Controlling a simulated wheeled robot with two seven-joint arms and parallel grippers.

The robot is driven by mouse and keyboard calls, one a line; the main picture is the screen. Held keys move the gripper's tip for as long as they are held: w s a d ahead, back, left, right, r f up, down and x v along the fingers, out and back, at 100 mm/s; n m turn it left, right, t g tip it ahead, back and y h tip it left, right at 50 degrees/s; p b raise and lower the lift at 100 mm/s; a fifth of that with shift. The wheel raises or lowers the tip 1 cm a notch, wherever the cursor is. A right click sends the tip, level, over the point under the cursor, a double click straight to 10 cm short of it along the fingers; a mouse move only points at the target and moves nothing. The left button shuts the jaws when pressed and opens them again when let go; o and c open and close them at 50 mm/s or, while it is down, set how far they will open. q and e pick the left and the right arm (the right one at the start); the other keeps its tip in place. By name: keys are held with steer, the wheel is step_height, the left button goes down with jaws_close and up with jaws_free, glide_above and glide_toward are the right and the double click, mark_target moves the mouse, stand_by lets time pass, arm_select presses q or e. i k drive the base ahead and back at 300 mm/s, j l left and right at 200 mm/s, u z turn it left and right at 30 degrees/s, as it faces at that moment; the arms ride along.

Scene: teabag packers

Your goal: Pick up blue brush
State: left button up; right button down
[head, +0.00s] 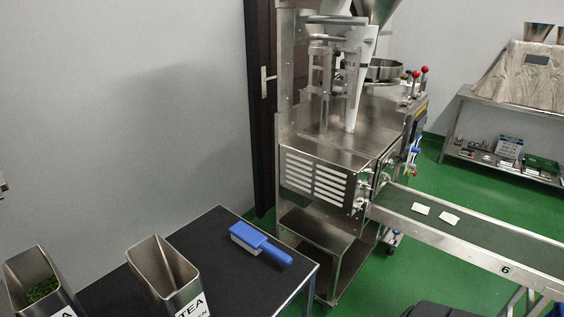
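The blue brush (260,243) lies on the black tabletop (213,238), near its right side. Its broad blue head with a pale edge points to the left, and its rounded blue handle points right toward the table's right edge. Nothing touches or covers it. Neither of my grippers can be made out in the head view. A small grey piece shows at the far left edge, too cut off to identify.
Two open metal tea containers, one (163,268) left of the brush and one (32,275) with green leaves farther left, stand at the front. A steel packing machine (318,185) stands behind the table. A conveyor (480,232) carrying two white packets runs right.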

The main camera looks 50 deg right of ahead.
mark_target(249, 239)
steer(key=z, duration=1.45)
steer(key=u, duration=2.55)
steer(key=z, duration=2.55)
steer(key=i+l+u, duration=0.1)
steer(key=l+u, duration=0.2)
steer(key=l, duration=0.3)
steer(key=l+u, duration=0.3)
steer(key=l, duration=0.25)
steer(key=l+u, duration=0.3)
steer(key=l, duration=0.3)
steer(key=k+l+u, duration=0.1)
steer(key=l+u, duration=0.15)
steer(key=l, duration=0.35)
steer(key=k+l+u, duration=0.15)
steer(key=l+u, duration=0.15)
steer(key=l, duration=0.25)
